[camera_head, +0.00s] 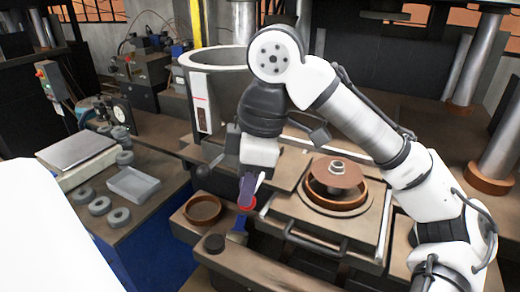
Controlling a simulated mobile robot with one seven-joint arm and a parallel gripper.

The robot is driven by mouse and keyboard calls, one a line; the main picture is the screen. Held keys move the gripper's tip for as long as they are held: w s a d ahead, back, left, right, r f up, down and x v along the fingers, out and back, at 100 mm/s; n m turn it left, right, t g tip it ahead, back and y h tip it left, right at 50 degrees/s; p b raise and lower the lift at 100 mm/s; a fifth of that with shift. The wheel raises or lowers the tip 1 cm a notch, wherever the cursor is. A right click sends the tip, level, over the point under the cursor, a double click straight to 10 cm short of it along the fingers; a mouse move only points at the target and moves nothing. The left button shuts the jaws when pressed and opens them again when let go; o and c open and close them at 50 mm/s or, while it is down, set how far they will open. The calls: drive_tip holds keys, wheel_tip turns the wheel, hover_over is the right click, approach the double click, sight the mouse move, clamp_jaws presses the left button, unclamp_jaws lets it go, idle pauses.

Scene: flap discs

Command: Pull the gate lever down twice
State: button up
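A large pale hopper-like drum (218,60) stands behind my gripper, with a red-marked panel on its front. A dark lever with a round black knob (203,172) sticks out at lower left below the drum; it looks like the gate lever. My gripper (248,202) points down, right of the knob and apart from it. A red ring and a blue piece (237,238) show at its fingertips. I cannot tell whether the fingers hold them or only pass in front. The lever's inner end is partly hidden by my arm and wrist.
At left, a bench holds a grey tray (134,185) and several grey rings.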

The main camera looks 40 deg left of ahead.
drive_tip(key=p+v, duration=0.3)
drive_tip(key=v, duration=0.1)
drive_tip(key=shift+s+a+r, duration=0.15)
drive_tip(key=shift+s+a, duration=0.1)
drive_tip(key=shift+s, duration=0.05)
drive_tip(key=shift+s+a+v, duration=0.15)
drive_tip(key=shift+a+v, duration=0.05)
drive_tip(key=shift+v, duration=0.95)
drive_tip(key=shift+s+a+v, duration=0.15)
drive_tip(key=shift+v, duration=1.05)
drive_tip(key=shift+a, duration=0.1)
